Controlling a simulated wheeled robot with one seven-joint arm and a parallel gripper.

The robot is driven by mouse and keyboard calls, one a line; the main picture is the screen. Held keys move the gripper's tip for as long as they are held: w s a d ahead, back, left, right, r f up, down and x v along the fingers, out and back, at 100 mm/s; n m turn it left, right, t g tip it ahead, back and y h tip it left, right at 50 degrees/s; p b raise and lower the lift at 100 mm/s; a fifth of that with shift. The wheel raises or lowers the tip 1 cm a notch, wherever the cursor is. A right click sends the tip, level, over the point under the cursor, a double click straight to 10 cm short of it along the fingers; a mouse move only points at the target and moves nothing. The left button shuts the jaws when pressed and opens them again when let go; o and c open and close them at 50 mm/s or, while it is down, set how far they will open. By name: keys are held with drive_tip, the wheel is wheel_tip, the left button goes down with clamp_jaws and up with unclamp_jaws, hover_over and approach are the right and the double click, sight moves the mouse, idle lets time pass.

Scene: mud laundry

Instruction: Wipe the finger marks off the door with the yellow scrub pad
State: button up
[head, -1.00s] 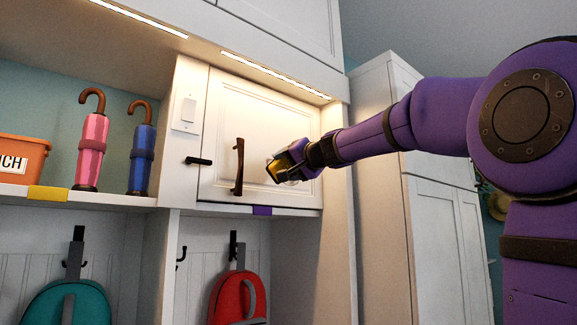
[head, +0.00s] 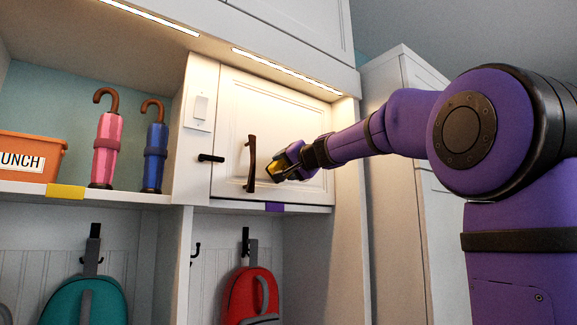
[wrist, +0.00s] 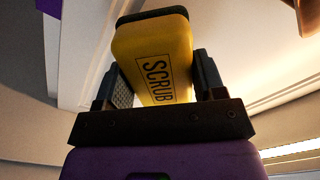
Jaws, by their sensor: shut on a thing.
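My gripper (head: 284,169) is shut on the yellow scrub pad (wrist: 160,62), which has the word SCRUB on its side and a dark layer along its far edge. In the head view the pad (head: 274,171) is at the front of the white cabinet door (head: 232,122), right of the door's dark brown handle (head: 251,165). I cannot tell whether the pad touches the door. No finger marks are clear to me on the door; the pad and gripper hide part of it.
A black hook or latch (head: 211,158) sticks out left of the door, under a light switch (head: 201,107). Pink (head: 105,150) and blue (head: 155,157) umbrellas and an orange bin (head: 30,157) stand on the left shelf. Red (head: 252,297) and teal (head: 84,303) backpacks hang below.

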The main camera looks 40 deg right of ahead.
drive_tip(key=shift+w, duration=0.65)
idle(0.7)
drive_tip(key=shift+w+d, duration=0.15)
drive_tip(key=shift+d, duration=3.5)
drive_tip(key=shift+w+d, duration=0.1)
drive_tip(key=shift+d, duration=3.5)
drive_tip(key=shift+s+a, duration=0.15)
drive_tip(key=shift+a, duration=3.55)
drive_tip(key=shift+s+a, duration=0.15)
drive_tip(key=shift+a, duration=3.5)
drive_tip(key=shift+w+r, duration=0.1)
drive_tip(key=shift+r, duration=1.1)
drive_tip(key=shift+d, duration=1.95)
